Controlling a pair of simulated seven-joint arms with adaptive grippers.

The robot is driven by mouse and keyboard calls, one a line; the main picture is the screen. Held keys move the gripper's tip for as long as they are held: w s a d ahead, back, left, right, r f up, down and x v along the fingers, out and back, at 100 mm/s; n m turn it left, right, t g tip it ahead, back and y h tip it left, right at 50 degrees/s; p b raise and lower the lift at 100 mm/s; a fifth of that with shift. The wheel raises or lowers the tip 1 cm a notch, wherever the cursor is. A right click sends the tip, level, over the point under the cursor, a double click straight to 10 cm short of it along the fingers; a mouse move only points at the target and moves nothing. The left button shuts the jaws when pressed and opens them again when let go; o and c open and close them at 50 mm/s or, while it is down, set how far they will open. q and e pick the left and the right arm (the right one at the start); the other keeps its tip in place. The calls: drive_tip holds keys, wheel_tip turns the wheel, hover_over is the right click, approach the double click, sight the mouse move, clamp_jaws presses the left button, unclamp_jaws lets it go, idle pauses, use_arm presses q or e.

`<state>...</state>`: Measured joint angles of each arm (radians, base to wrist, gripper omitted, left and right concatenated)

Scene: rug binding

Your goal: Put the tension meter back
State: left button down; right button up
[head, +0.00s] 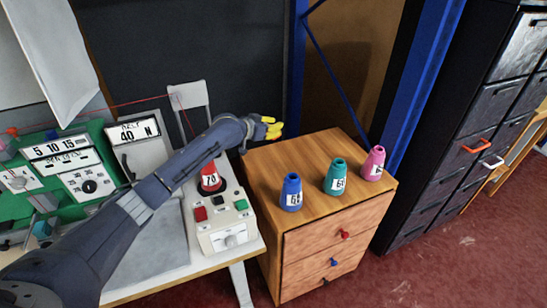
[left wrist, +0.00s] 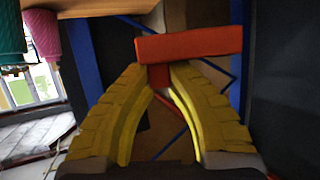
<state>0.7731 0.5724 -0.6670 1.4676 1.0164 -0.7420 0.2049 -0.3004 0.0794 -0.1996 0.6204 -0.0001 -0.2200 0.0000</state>
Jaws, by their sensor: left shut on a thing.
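My left gripper (head: 272,128) has yellow fingers and hangs in the air just beyond the back left of the wooden cabinet. In the left wrist view its fingers (left wrist: 163,95) are shut on the stem of a red-orange T-shaped piece (left wrist: 190,43), whose crossbar lies across the fingertips. This held piece may be the tension meter; no label on it shows. In the head view it is hardly visible. My right gripper is not in view.
Blue (head: 291,192), teal (head: 336,177) and pink (head: 373,163) cones stand on the wooden cabinet (head: 262,165). A red cone (head: 210,180) sits on the white button box (head: 228,222). A green machine (head: 60,165) is at left. A red thread (head: 130,103) runs behind my arm. Dark drawers stand right.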

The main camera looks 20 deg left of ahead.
use_arm(q)
wheel_tip(320, 180, down, 14)
drive_tip(key=shift+f, duration=0.15)
idle(0.5)
drive_tip(key=c, duration=1.3)
unclamp_jaws()
drive_tip(key=shift+f, duration=0.1)
drive_tip(key=v, duration=1.2)
